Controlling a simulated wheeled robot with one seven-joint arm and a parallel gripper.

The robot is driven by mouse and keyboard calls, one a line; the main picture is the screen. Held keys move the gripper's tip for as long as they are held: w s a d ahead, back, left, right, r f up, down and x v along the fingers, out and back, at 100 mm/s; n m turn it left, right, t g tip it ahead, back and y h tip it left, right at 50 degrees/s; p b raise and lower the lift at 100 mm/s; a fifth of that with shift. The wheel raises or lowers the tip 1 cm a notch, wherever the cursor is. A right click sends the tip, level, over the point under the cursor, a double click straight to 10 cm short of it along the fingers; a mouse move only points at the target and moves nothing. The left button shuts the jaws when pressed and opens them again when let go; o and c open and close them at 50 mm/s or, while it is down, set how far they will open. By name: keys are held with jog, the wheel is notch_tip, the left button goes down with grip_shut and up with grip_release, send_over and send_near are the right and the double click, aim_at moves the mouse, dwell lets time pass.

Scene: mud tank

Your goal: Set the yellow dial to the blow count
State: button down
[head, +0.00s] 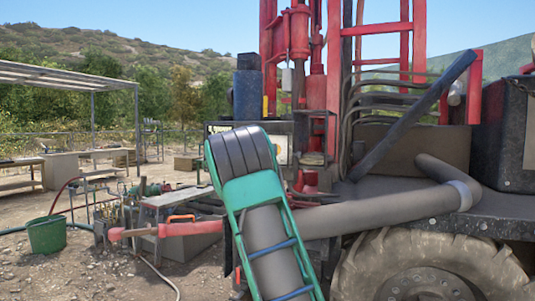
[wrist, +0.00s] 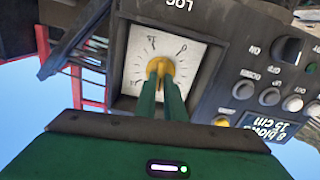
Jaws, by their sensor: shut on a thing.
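The yellow dial (wrist: 160,66) is a small knob at the middle of a white square face with tick marks around it, seen upside down in the wrist view. The numbers on the face are too small to read surely. My gripper (wrist: 160,80) reaches up to the dial with its two green fingers close together, shut on the knob. The fingers hide the lower part of the face and most of the knob, so its pointing direction is unclear. A small display (wrist: 272,127) beside it, upside down, seems to read "8 blows 15 cm". In the head view my arm hides the dial and gripper.
The dark panel also carries a black knob (wrist: 287,50) marked ON, several round buttons (wrist: 268,97) and a yellow button (wrist: 221,121). In the head view the red drill rig (head: 300,40) stands behind my arm, with a large tyre (head: 425,265) at right and a green bucket (head: 46,234) at left.

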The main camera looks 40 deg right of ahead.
jog(key=shift+w+a+f+m, duration=0.1)
jog(key=shift+f+m, duration=0.1)
jog(key=shift+m, duration=0.55)
jog(key=shift+w+a+f+m, duration=0.1)
jog(key=shift+f+m, duration=0.05)
jog(key=shift+m, duration=0.6)
jog(key=c, duration=1.9)
grip_release()
jog(key=shift+o, duration=0.3)
jog(key=shift+s+d+r, duration=0.1)
jog(key=shift+s+r, duration=0.05)
jog(key=v, duration=1)
jog(key=shift+a, duration=0.35)
jog(key=shift+s, duration=0.15)
